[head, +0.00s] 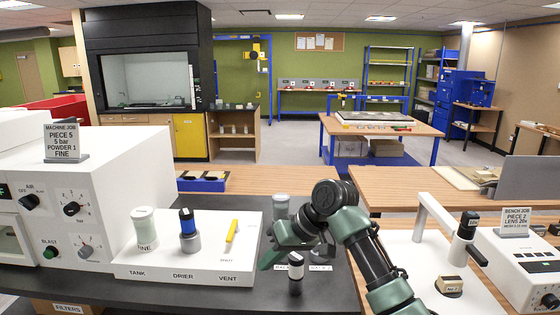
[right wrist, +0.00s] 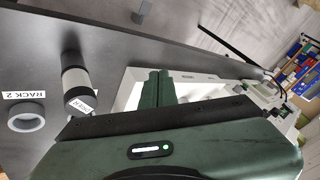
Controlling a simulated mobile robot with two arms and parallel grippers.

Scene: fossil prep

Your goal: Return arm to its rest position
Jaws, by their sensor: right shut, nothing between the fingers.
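My right gripper (head: 267,259) is above the black bench, left of its dark wrist joint, with its green fingers pointing down to the left. In the right wrist view its two fingers (right wrist: 158,88) are together with nothing between them. A dark bottle with a white band (head: 296,272) stands upright on the bench just right of the fingers, and shows apart from them in the right wrist view (right wrist: 76,82). A grey-green jar (head: 281,206) stands behind the gripper, partly hidden. My left gripper is not in view.
A grey ring (right wrist: 27,117) lies by the RACK 2 label. A microscope-like stand (head: 460,240) is right.

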